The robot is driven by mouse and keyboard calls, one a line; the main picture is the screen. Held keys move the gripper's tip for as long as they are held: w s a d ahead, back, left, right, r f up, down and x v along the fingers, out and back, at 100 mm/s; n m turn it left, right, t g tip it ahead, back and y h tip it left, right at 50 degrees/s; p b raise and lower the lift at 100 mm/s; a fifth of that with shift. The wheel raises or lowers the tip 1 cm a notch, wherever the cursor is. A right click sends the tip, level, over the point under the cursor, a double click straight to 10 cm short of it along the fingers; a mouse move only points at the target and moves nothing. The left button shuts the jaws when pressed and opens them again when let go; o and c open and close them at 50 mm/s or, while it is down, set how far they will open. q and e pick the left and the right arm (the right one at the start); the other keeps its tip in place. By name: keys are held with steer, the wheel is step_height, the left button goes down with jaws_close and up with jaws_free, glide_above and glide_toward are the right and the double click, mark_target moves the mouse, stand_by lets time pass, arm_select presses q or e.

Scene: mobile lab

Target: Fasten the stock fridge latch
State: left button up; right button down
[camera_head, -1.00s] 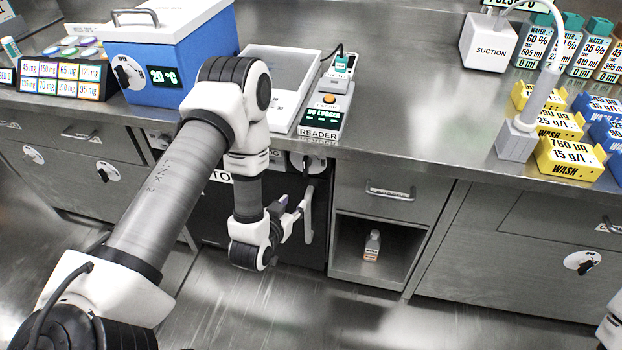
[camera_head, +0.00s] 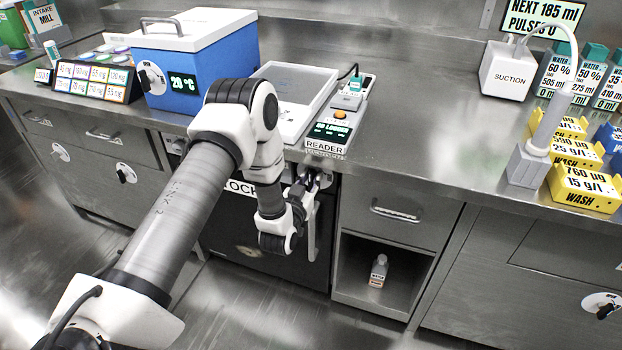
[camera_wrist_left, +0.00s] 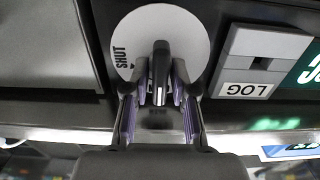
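The stock fridge (camera_head: 262,262) is the black-fronted unit under the counter, partly hidden by my left arm. Its latch shows in the left wrist view as a dark lever (camera_wrist_left: 160,68) on a white disc (camera_wrist_left: 190,35) with the word SHUT left of the lever. The lever lies along the picture's vertical, not pointing at SHUT. My left gripper (camera_head: 306,186) is at the latch by the fridge's upper right. In the left wrist view its fingers (camera_wrist_left: 160,95) stand apart on both sides of the lever, with small gaps visible. My right gripper is not in view.
A vertical door handle (camera_head: 312,232) hangs just below my left gripper. The counter edge and the reader (camera_head: 328,132) are close above. A grey LOG panel (camera_wrist_left: 262,60) is beside the latch. A drawer (camera_head: 395,212) and an open cubby with a bottle (camera_head: 378,270) are to the right.

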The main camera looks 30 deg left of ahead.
arm_select(q)
jaws_close()
steer(key=shift+m, duration=0.3)
steer(key=m+p, duration=0.3)
steer(key=m, duration=0.1)
steer(key=shift+d+r, duration=0.1)
steer(key=shift+d, duration=0.15)
steer(key=m+p, duration=0.2)
steer(key=m, duration=0.2)
steer(key=shift+d+m, duration=0.1)
steer(key=shift+m, duration=0.2)
steer(key=m+p, duration=0.1)
steer(key=m, duration=0.2)
steer(key=m+p, duration=0.1)
steer(key=m, duration=0.2)
steer(key=f+m+p, duration=0.1)
steer(key=m+p, duration=0.1)
steer(key=shift+d+m, duration=0.15)
steer(key=shift+m, duration=0.25)
steer(key=shift+f, duration=0.1)
